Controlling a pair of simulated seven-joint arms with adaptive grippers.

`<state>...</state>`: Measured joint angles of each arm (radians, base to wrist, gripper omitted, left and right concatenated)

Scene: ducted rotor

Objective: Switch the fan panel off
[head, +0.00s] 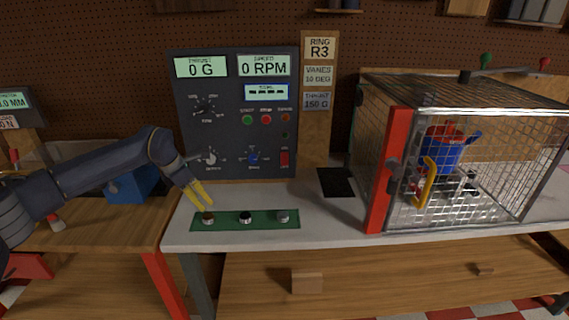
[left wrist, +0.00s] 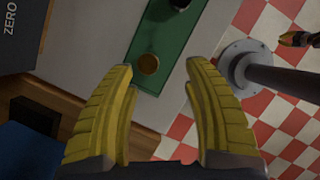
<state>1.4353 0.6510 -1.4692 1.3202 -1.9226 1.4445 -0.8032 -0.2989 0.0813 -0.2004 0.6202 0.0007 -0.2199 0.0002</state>
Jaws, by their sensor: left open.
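The fan panel (head: 235,115) is a dark upright box at the back of the bench. Its displays read 0 G and 0 RPM. It carries knobs, a row of small buttons with a green one (head: 247,120) and red ones (head: 266,120), and a red switch (head: 284,158) at lower right. My left gripper (head: 203,198) points down in front of the panel's lower left, just above the left end of a green strip. Its yellow fingers are open and empty in the left wrist view (left wrist: 160,68). An orange-tipped dark part (left wrist: 296,39) there may be my right gripper.
The green strip (head: 265,224) bears three small round pieces, with a brass one (left wrist: 149,64) nearest my left fingers. A wire cage (head: 400,165) with a red front post stands on the right. A blue box (head: 130,187) sits at left. The bench between panel and strip is clear.

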